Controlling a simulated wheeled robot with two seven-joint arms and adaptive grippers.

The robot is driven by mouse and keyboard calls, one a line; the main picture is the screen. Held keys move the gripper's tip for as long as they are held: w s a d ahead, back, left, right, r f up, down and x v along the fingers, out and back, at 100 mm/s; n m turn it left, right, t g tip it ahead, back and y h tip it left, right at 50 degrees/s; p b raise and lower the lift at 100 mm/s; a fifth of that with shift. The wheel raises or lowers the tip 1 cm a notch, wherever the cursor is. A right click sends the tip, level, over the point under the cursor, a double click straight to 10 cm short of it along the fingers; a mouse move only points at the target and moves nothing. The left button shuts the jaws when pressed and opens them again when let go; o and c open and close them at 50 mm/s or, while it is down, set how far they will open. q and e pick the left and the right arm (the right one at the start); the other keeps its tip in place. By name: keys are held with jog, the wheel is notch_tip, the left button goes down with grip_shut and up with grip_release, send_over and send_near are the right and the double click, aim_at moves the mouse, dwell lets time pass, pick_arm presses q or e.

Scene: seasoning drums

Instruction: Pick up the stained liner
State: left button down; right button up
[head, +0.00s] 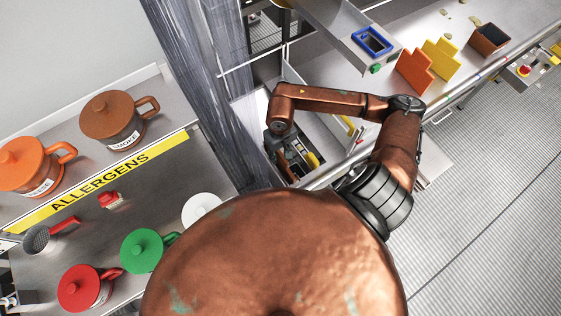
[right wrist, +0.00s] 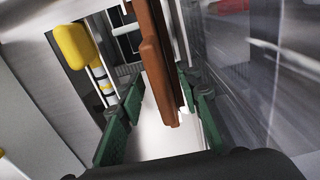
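My right gripper (head: 293,156) reaches down into a grey open tray beside the grey strip curtain. In the right wrist view its two green fingers (right wrist: 160,115) are apart. A long brown piece (right wrist: 158,65) lies between them, closer to the right finger, with a visible gap to the left finger. A pale surface shows beneath. I cannot make out stains on any piece, so I cannot tell whether the brown piece is the stained liner. My left gripper is not in view.
A yellow-ended tool (right wrist: 75,45) stands left of the fingers. The strip curtain (head: 205,80) hangs close by. Orange (head: 413,72) and yellow (head: 442,57) stepped pieces stand on the counter near a brown bin (head: 491,40). Lidded pots, including a green one (head: 142,250), stand on the left.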

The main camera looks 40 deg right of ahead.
aim_at(280, 162)
jog(key=shift+f, duration=1.45)
jog(key=shift+c, duration=0.3)
grip_shut()
